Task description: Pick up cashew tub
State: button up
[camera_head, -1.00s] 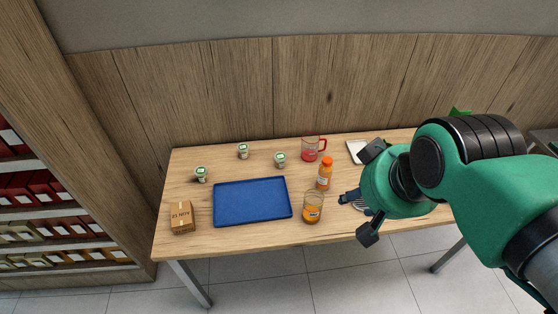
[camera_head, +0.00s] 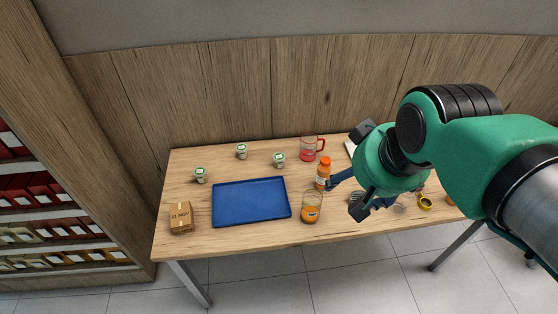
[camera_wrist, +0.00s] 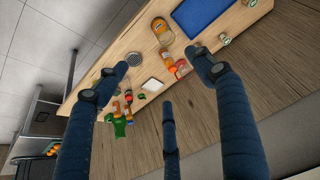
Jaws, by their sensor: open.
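Three small tubs with green and white tops stand on the table: one left of the tray (camera_head: 200,175), one behind it (camera_head: 242,151) and one at its back right (camera_head: 279,160). Their labels are too small to read, so I cannot tell which is the cashew tub. Two similar tubs show at the upper right of the wrist view, one of them beside the tray (camera_wrist: 224,39). My gripper (camera_head: 350,192) is open and empty, over the right part of the table, apart from the tubs. Its spread blue fingers (camera_wrist: 158,62) fill much of the wrist view.
The blue tray (camera_head: 250,202) lies empty at centre-left. A cardboard box (camera_head: 181,218) stands at the front left. A wooden wall rises behind.

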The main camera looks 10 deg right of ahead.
jog(key=w+a+r+g+p, duration=0.1)
jog(key=w+r+p, duration=0.25)
jog(key=w, duration=1.15)
jog(key=g+p, duration=0.4)
jog(key=p, duration=0.7)
send_over(278, 156)
notch_tip(278, 156, down, 31)
jog(key=shift+w+f, duration=0.1)
jog(key=shift+f, duration=0.2)
jog(key=shift+f, duration=0.1)
notch_tip(278, 156, down, 8)
jog(key=shift+f, duration=0.2)
